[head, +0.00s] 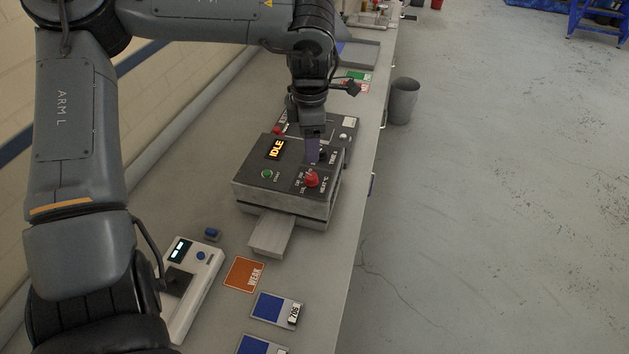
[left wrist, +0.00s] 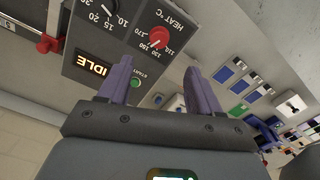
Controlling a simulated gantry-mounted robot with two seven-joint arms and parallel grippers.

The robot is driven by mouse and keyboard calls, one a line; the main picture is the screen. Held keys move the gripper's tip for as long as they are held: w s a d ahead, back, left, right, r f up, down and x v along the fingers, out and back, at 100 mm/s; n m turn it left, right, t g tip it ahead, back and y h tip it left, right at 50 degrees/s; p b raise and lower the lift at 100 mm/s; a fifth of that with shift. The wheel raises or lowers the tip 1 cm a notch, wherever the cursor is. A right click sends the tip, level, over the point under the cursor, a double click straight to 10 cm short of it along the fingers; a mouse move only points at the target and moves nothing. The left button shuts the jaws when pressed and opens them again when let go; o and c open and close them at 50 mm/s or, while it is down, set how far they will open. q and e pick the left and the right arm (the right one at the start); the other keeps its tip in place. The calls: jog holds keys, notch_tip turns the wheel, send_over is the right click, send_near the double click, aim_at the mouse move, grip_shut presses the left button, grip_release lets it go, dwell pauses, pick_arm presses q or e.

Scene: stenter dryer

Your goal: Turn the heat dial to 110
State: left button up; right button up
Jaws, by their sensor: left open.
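The red heat dial (head: 312,180) sits on the top panel of the dryer control box (head: 285,210), marked HEAT °C. In the left wrist view the red dial (left wrist: 159,38) shows upside down with numbers around it; I cannot tell for sure which number its pale mark points at. My left gripper (head: 313,152) points down over the box, behind the red dial and close to the time dial. In the left wrist view its purple fingers (left wrist: 157,70) are apart with nothing between them, and the red dial lies beyond the tips. My right gripper is not in view.
The box also has an IDLE display (head: 276,149) and a green start button (head: 267,174). A metal tray (head: 270,236) juts from its front. A white meter (head: 190,285), an orange WEAK card (head: 244,274) and blue sample cards (head: 272,309) lie nearer on the bench.

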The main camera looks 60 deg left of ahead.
aim_at(311, 175)
pick_arm(q)
notch_tip(311, 175, down, 11)
jog(key=shift+w+r+b, duration=0.1)
jog(key=shift+r+b, duration=0.05)
jog(key=shift+b, duration=0.5)
jog(key=shift+c, duration=0.5)
jog(key=c, duration=0.9)
